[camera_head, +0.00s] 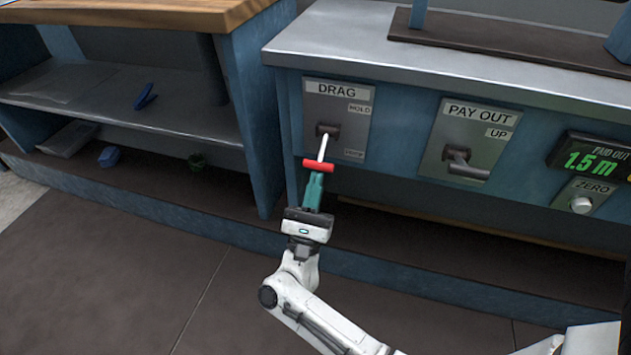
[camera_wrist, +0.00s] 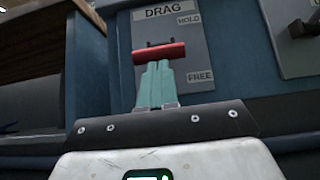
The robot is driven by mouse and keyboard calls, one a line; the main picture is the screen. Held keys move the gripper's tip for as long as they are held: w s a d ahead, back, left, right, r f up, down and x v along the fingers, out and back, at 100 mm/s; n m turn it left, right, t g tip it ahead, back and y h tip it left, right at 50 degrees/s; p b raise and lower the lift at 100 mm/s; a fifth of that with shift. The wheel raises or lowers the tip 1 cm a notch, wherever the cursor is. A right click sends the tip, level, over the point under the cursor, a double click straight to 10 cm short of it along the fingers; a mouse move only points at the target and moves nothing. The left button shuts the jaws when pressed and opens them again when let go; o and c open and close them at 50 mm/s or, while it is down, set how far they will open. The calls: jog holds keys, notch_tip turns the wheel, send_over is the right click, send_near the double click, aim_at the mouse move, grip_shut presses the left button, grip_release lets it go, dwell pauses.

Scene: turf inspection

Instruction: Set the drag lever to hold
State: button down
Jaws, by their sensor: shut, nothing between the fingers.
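The drag lever (camera_head: 319,164) has a white shaft and a red crossbar handle, and sticks out of a grey panel (camera_head: 355,118) marked DRAG. The HOLD label (camera_head: 359,108) is at the panel's upper right and the FREE label (camera_wrist: 200,76) is lower down. The shaft slants down from its slot, with the red handle near the FREE end. My gripper (camera_head: 316,178) has teal fingers, closed together, just below the red handle. In the wrist view the red handle (camera_wrist: 158,53) lies across the fingertips. I cannot tell whether they touch it.
To the right are a PAY OUT lever (camera_head: 467,163), a green 1.5 m display (camera_head: 592,162) and a ZERO button (camera_head: 581,204). A wood-topped shelf unit (camera_head: 130,15) stands at left, holding a blue clip-like item (camera_head: 146,97). The floor in front is clear.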

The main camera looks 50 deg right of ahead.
jog(key=shift+s+a+r+y+p, duration=0.1)
jog(key=shift+a+r+y+p, duration=0.1)
jog(key=shift+r+y+p, duration=0.25)
jog(key=shift+a+r+p, duration=0.15)
jog(key=shift+a+p, duration=0.05)
jog(key=shift+p, duration=0.45)
notch_tip(320, 180, up, 10)
jog(key=g+y+p, duration=0.3)
jog(key=y+p, duration=0.5)
jog(key=p, duration=1)
send_over(311, 161)
jog(key=s+a, duration=0.3)
jog(key=shift+w+a, duration=0.15)
jog(key=shift+a, duration=0.05)
jog(key=shift+r, duration=0.1)
